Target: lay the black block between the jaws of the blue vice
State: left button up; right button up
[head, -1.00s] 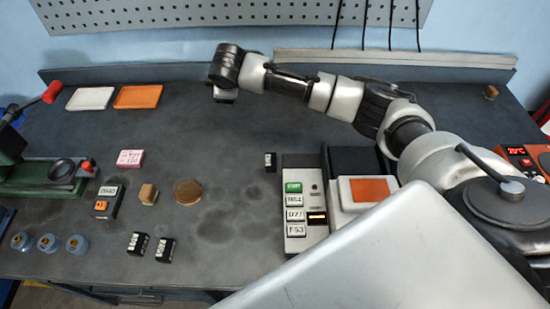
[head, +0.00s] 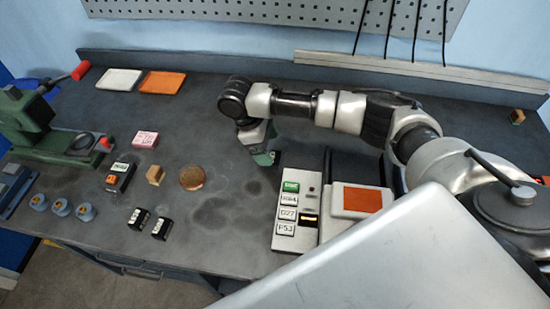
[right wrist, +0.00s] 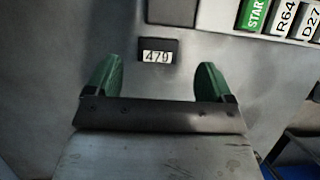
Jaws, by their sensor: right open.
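A small black block (right wrist: 157,50) with a white label reading 479 lies on the bench in the right wrist view. My right gripper (right wrist: 158,80) is open and empty, with its green fingers apart and the block ahead of the gap between them. In the head view my right gripper (head: 264,157) points down beside the control box and mostly hides that block. A blue-grey fixture (head: 12,184), probably the blue vice, is at the left edge, partly cut off. Two more black blocks, one (head: 138,218) left of the other (head: 162,228), lie at the front. My left gripper is not in view.
The control box (head: 287,242) with START stands right of the gripper. A green press (head: 60,143), blue round pieces (head: 61,206), a wooden cube (head: 155,175), a copper disc (head: 192,177) and a pink block (head: 145,139) occupy the left.

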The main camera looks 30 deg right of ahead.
aim_at(275, 157)
jog(key=p+x, duration=0.1)
jog(key=x, duration=0.3)
jog(key=shift+d+f, duration=0.15)
jog(key=shift+f, duration=0.25)
jog(key=c, duration=1.1)
jog(key=shift+w, duration=0.1)
jog(key=shift+c, duration=0.8)
jog(key=shift+r, duration=0.2)
